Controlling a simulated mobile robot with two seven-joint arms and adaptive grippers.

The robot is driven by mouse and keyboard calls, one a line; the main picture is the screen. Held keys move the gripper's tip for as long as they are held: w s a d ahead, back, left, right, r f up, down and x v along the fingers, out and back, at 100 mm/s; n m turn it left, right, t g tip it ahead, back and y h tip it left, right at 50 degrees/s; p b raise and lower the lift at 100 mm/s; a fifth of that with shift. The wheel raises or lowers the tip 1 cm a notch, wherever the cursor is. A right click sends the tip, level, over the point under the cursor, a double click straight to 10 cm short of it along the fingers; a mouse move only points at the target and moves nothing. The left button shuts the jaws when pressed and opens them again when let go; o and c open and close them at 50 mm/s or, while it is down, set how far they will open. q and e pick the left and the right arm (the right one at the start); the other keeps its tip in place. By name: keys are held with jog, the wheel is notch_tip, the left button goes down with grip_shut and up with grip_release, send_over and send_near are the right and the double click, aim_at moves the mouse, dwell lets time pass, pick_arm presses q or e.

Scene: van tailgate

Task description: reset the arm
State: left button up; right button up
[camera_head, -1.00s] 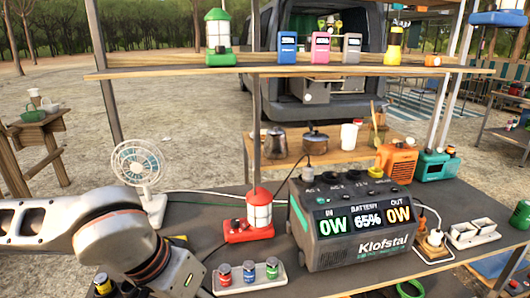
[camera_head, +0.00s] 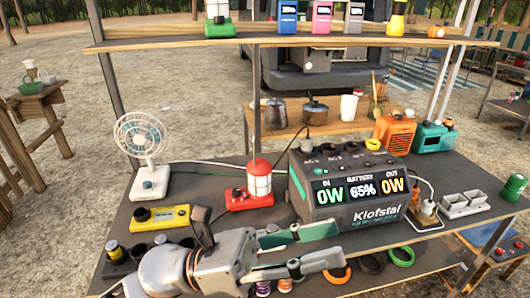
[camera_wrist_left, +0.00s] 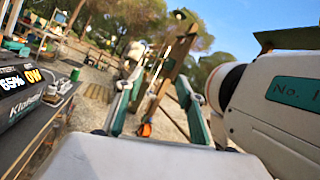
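My left arm comes in from the lower left of the head view, over the front of the dark table (camera_head: 235,172). My left gripper (camera_head: 337,244) points to the right, in front of the power station (camera_head: 345,185). Its two fingers are apart with nothing between them. The left wrist view also shows the open gripper (camera_wrist_left: 158,78), with only background between its fingers. The arm hides part of the table's front, including most of the tray with small cans. My right gripper is in neither view.
A red lantern (camera_head: 258,180), a white fan (camera_head: 142,140) and a yellow meter (camera_head: 160,217) stand behind the arm. Coloured rings (camera_head: 402,256) hang or lie below the gripper, near the front edge. A shelf (camera_head: 200,42) with several items crosses above.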

pick_arm(q)
jog(key=w+a+f+n+t+y, duration=0.25)
jog(key=w+n+t, duration=0.25)
jog(key=n+t, duration=0.3)
jog(key=w+a+f+n+t+y, duration=0.1)
jog(key=w+a+f+n+t, duration=0.35)
jog(key=n, duration=0.65)
jog(key=w+a+f+n+t+y+p, duration=0.1)
jog(key=w+a+f+n+t+y, duration=0.2)
jog(key=f+n, duration=0.35)
jog(key=a+f+n+t+y+p, duration=0.1)
jog(key=a+f+n+t+y, duration=0.1)
jog(key=a+f+n+y, duration=0.5)
jog(key=s+a+f+n+g+y, duration=0.2)
jog(key=s+a+f+n, duration=0.1)
jog(key=f, duration=0.5)
jog(key=s+a+f+n+g+y, duration=0.2)
jog(key=s+a+f+n, duration=0.2)
jog(key=s+f+n, duration=0.2)
jog(key=s+a+f+n+g+y, duration=0.2)
jog(key=s+f+n, duration=0.3)
jog(key=f, duration=0.6)
jog(key=shift+s+a, duration=0.5)
jog(key=shift+a, duration=0.3)
